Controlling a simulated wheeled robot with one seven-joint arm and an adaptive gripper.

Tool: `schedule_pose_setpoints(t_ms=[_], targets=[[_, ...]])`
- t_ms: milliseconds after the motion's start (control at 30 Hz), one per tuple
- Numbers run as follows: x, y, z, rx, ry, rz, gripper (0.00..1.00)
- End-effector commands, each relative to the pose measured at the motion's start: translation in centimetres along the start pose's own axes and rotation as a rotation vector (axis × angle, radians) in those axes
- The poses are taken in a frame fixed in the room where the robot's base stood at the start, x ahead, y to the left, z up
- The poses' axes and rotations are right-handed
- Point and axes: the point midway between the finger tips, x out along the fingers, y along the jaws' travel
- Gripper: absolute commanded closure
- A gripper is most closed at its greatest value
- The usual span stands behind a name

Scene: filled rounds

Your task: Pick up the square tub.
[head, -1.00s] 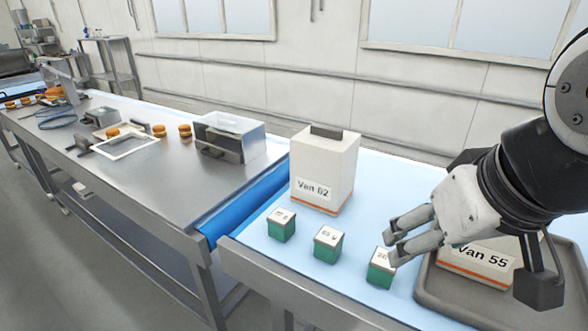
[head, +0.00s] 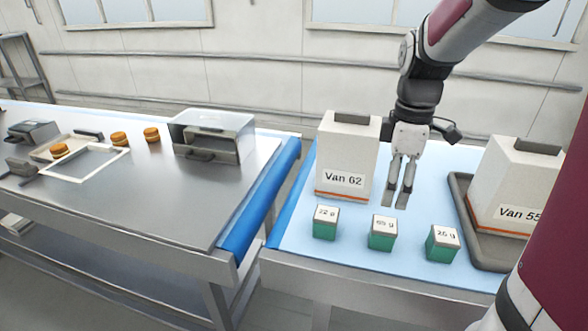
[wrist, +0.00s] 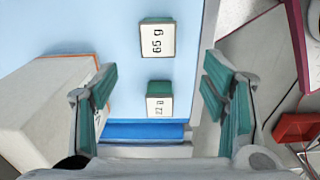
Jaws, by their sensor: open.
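Three small green square tubs with white labelled lids stand in a row on the light blue surface. In the head view they read 22 g (head: 326,223), 65 g (head: 382,234) and, less clearly, 25 g (head: 442,244). My gripper (head: 396,203) points down behind the row, near the 65 g tub, with nothing between its fingers. In the wrist view my gripper (wrist: 150,88) is open wide. There the 65 g tub (wrist: 157,41) and the 22 g tub (wrist: 159,100) show below, between the fingers. The third tub is out of the wrist view.
A white Van 62 box (head: 346,160) stands left of my gripper. A Van 55 box (head: 515,185) sits on a grey tray (head: 462,205) at right. The steel table (head: 130,205) at left holds burgers, a frame and a metal box (head: 212,137).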

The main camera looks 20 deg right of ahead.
Motion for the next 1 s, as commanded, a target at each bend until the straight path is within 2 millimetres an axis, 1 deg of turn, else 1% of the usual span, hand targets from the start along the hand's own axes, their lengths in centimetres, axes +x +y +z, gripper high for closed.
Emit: schedule_pose_setpoints(t_ms=[67, 167, 400, 500, 600, 767, 867, 1000], targets=[[0.5, 0.4, 0.3, -0.018, -0.005, -0.009, 0.32], [1.4, 0.4, 0.4, -0.027, -0.007, -0.014, 0.32], [5.9, 0.2, 0.4, -0.026, -0.007, -0.015, 0.32], [7.4, 0.3, 0.4, -0.026, -0.006, -0.014, 0.32], [8.5, 0.3, 0.4, -0.026, -0.006, -0.013, 0.32], [9.3, 0.3, 0.5, -0.025, -0.006, -0.011, 0.32], [10.4, 0.2, 0.7, -0.024, -0.007, -0.014, 0.32], [12.4, 0.3, 0.9, -0.024, -0.007, -0.015, 0.32]])
